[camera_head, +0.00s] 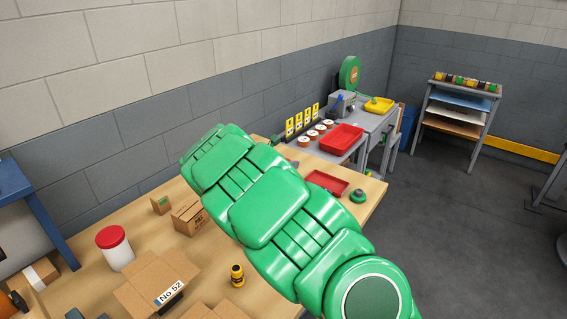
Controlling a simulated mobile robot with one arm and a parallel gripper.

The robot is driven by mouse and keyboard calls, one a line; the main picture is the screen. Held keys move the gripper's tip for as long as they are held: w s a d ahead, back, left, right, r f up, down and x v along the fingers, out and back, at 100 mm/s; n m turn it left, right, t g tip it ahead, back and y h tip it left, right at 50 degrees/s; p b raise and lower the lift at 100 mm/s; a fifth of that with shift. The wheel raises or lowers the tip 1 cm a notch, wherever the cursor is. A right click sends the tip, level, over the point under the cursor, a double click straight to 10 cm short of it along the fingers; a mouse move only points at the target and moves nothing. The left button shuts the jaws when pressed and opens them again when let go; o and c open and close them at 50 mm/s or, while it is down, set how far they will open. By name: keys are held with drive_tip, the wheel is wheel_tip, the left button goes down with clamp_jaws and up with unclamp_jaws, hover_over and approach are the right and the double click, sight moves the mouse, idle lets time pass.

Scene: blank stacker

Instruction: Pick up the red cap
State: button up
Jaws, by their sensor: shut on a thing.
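A white jar with a red lid (111,237) stands upright on the wooden table (147,219) at the left. The lid is the only red cap-like thing that I can make out. My green arm crosses the middle of the view from the lower right toward the upper left. My gripper does not show; the arm hides that part of the table or the gripper lies outside the view. I cannot see what is in its jaws.
Cardboard boxes (190,219), an open carton marked No 52 (146,283) and a small yellow-black bottle (237,275) stand on the table. A red tray (327,182) lies at its right end. A grey bench with a red bin (341,139) stands behind.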

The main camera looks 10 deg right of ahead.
drive_tip(key=s+r, duration=0.2)
drive_tip(key=s, duration=0.3)
drive_tip(key=shift+s+r, duration=0.25)
drive_tip(key=shift+s, duration=0.15)
